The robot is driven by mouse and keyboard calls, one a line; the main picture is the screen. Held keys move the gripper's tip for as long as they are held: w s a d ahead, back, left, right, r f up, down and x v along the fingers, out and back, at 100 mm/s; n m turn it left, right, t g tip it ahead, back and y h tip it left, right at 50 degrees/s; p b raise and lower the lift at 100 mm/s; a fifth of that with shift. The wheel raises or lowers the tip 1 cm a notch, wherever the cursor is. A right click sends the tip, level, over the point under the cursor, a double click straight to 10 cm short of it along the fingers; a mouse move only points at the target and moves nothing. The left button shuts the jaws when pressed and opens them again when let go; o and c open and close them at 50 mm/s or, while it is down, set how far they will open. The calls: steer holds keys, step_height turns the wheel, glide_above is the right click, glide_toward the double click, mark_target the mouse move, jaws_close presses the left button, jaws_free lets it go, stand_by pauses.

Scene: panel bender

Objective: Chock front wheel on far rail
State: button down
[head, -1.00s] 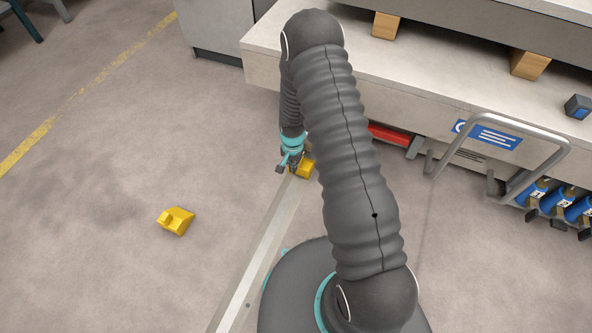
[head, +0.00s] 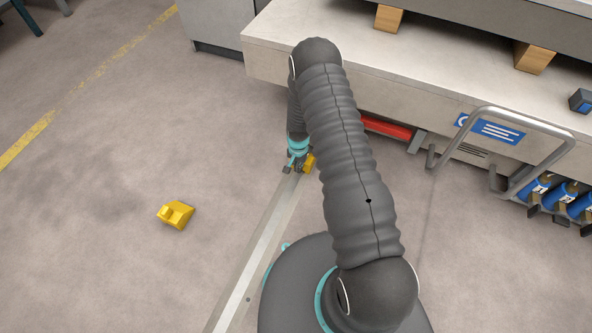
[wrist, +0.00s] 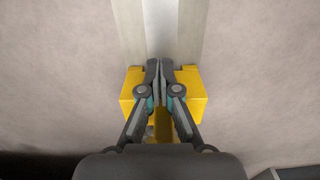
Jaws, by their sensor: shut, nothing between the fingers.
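A yellow block (head: 310,161) sits at the far end of the long pale rail (head: 250,267). In the wrist view its yellow sides (wrist: 190,92) show on both sides of my fingers, and the rail (wrist: 160,25) runs away from it. My gripper (head: 292,169) is over the rail at this block, with its fingers shut together and empty; they also show in the wrist view (wrist: 160,70). The fingers hide the block's middle, and I cannot tell whether they touch it. A second yellow chock (head: 176,214) lies loose on the floor left of the rail. No wheel is clearly visible.
A pale machine base (head: 270,62) with wooden blocks (head: 389,18) stands behind my arm. A metal tube handle (head: 530,121) and several blue cylinders (head: 565,194) are at the right. A red object (head: 387,127) lies under the base. The left floor is open.

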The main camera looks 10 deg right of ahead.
steer(key=shift+w, duration=0.1)
steer(key=w+d+b, duration=0.2)
steer(key=b, duration=0.1)
steer(key=shift+w+f, duration=0.2)
steer(key=shift+w, duration=0.2)
steer(key=shift+w+d+r, duration=0.2)
steer(key=shift+w+r, duration=0.05)
steer(key=s+a, duration=0.2)
steer(key=s, duration=0.1)
steer(key=shift+s+a+r, duration=0.1)
steer(key=shift+s+a, duration=0.15)
steer(key=shift+s, duration=0.05)
step_height(320, 180, up, 10)
steer(key=p, duration=0.1)
